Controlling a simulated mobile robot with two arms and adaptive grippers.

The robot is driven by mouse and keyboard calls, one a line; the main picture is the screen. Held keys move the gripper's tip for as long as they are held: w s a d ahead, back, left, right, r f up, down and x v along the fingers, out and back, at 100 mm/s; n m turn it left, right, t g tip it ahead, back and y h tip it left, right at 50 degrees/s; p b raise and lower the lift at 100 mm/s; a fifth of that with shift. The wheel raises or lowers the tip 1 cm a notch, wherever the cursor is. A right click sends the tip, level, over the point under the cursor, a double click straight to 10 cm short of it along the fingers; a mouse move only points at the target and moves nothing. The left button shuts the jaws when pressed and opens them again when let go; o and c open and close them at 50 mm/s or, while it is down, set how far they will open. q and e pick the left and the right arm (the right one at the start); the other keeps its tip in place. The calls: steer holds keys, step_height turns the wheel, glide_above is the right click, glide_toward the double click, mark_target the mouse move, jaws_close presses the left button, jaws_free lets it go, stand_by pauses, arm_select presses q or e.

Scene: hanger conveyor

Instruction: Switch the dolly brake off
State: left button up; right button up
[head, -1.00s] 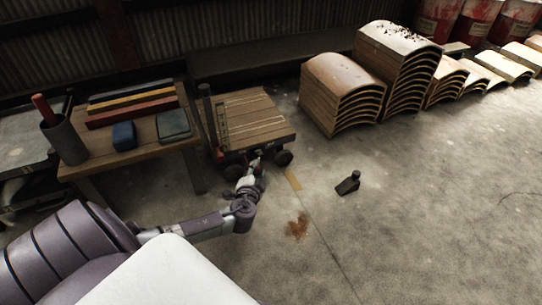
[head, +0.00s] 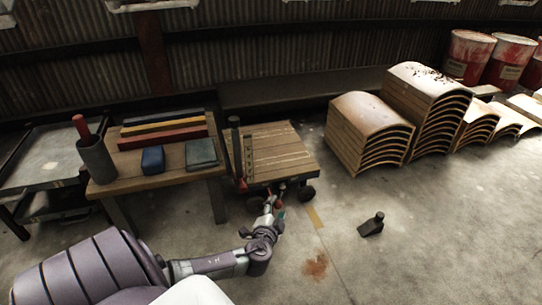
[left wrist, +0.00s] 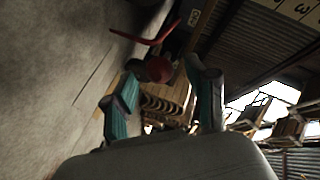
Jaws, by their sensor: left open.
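The dolly (head: 285,153) has a slatted wooden deck, dark wheels and an upright dark post at its left end. It stands right of the workbench. My left gripper (head: 279,199) is open at the dolly's near edge, low by the wheels. In the left wrist view its teal-padded fingers (left wrist: 160,76) are apart, with a dark red rounded part (left wrist: 154,69) beyond and between the tips. A bent red bar (left wrist: 147,39) lies just past it. I cannot tell which red part is the brake, or whether a finger touches it. My right gripper is not in view.
The wooden workbench (head: 180,172) with bars, a blue block and a cup stands left of the dolly. Stacked curved boards (head: 368,130) stand to the right. A dark wedge-shaped object (head: 371,226) lies on the otherwise open floor at front right.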

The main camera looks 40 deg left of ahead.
arm_select(q)
steer(key=v, duration=0.9)
steer(key=shift+s, duration=0.2)
steer(key=shift+d, duration=0.15)
